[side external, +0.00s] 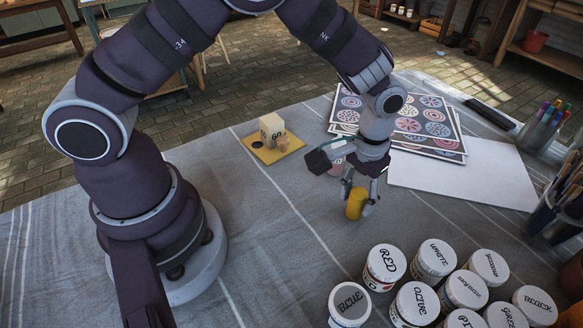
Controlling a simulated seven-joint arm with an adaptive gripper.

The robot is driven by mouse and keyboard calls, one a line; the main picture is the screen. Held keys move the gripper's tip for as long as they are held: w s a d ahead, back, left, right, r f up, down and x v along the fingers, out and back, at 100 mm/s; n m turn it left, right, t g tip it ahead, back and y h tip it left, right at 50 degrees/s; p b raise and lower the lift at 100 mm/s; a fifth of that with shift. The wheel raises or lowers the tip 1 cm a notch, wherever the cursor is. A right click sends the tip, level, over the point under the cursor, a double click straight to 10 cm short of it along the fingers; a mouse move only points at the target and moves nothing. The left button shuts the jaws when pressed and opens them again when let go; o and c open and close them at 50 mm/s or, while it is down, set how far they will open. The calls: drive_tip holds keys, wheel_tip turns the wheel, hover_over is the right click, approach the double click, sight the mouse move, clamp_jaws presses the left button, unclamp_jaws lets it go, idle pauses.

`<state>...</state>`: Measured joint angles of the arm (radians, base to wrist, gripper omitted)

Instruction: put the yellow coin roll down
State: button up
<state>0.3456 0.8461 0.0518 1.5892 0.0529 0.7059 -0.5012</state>
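The yellow coin roll (355,203) is a short, upright yellow cylinder in the side external view, right of the picture's middle. My gripper (359,196) points down with its fingers on either side of the roll. The fingers look closed against its sides. The bottom of the roll is at or just above the grey cloth (270,235); I cannot tell whether it touches.
Several lidded paint jars, among them red (385,263) and blue (349,303), stand at the front right. A yellow board (266,151) with a cream block lies behind left. Patterned sheets (434,117), white paper (465,172) and a brush holder (551,215) are on the right. Cloth left of my gripper is clear.

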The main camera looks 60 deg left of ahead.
sight(359, 192)
drive_tip(key=shift+o, duration=1.2)
wheel_tip(359, 192, up, 12)
drive_tip(key=s+a+r+m+t, duration=0.1)
drive_tip(key=s+a+r+t, duration=0.4)
drive_tip(key=s+a, duration=0.4)
drive_tip(key=s+r, duration=0.1)
drive_tip(key=s, duration=0.1)
drive_tip(key=shift+s+a+r+m+t, duration=0.15)
drive_tip(key=shift+s+r+m+t, duration=0.15)
drive_tip(key=shift+s+m, duration=0.1)
